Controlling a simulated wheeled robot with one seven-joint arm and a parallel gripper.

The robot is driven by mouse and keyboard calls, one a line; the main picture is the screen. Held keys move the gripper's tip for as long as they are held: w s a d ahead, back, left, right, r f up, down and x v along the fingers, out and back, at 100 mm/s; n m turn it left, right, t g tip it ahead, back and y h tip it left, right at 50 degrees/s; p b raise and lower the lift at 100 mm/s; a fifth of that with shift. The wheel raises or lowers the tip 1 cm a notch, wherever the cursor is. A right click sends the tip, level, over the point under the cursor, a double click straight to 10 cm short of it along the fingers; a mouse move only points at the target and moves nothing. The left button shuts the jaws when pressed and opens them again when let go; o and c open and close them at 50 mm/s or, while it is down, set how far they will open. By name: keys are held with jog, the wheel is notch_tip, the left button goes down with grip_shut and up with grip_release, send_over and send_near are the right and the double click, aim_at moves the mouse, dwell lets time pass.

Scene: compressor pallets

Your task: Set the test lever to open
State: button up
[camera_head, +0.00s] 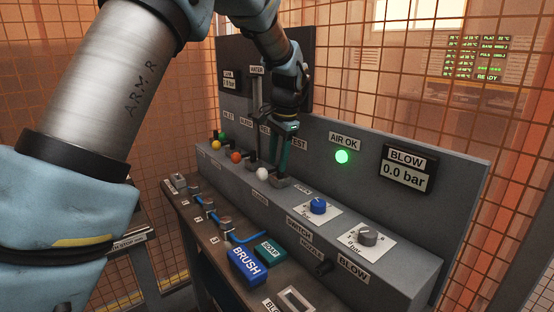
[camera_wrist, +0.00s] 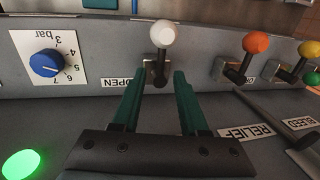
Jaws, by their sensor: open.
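The test lever, with a white ball knob (camera_head: 262,174) on a dark stem, stands on the grey control panel below the partly hidden TEST label (camera_head: 299,144). In the wrist view its white knob (camera_wrist: 163,32) is beyond my fingertips, and its stem lies between the lines of the two fingers. My gripper (camera_wrist: 156,78) has two green fingers, spread apart and empty. It points down at the lever in the head view (camera_head: 278,170). An OPEN label (camera_wrist: 124,83) lies beside the lever's base, partly covered by a finger. Whether the fingers touch the stem cannot be told.
An orange-knobbed lever (camera_wrist: 255,43) and a yellow-knobbed lever (camera_wrist: 307,50) stand to one side. A blue dial (camera_head: 318,206) and grey dial (camera_head: 367,236) stand on the other. The green AIR OK lamp (camera_head: 342,157) is lit. A blue BRUSH block (camera_head: 247,264) sits on the front ledge.

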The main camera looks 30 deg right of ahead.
jog(key=shift+w+f, duration=0.1)
jog(key=shift+f, duration=0.4)
grip_shut()
dwell(1.2)
